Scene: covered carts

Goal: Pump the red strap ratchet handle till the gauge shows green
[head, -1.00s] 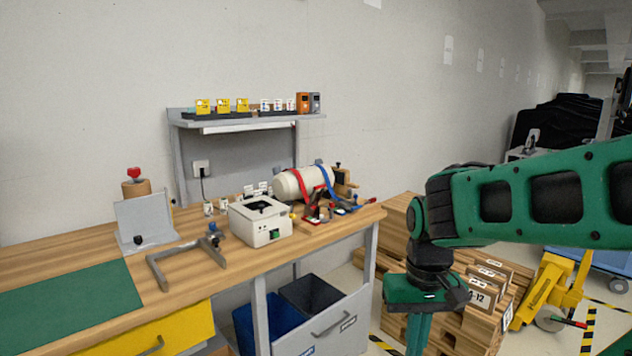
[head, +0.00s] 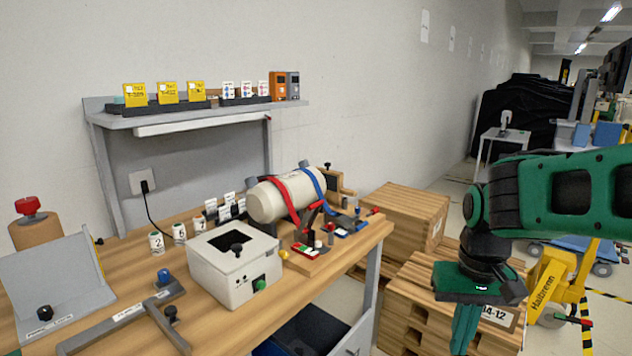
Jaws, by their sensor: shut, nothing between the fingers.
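The red strap (head: 282,198) runs over a white tank (head: 262,203) lying on a wooden base at the right end of the workbench. Its red ratchet handle (head: 312,213) stands raised and tilted in front of the tank. A small red and green plate (head: 305,250), perhaps the gauge, lies below the handle; its reading is too small to tell. A blue strap (head: 316,182) with a blue ratchet (head: 347,226) is on the tank's right part. My green arm reaches in from the right, with its wrist (head: 478,284) pointing down, well right of the bench. My fingertips are below the frame.
A white box (head: 234,265) with a green knob stands left of the tank. A grey clamp frame (head: 128,318) lies at the front left. Wooden crates (head: 410,213) stand right of the bench, near my arm. A yellow pallet jack (head: 548,285) stands farther right.

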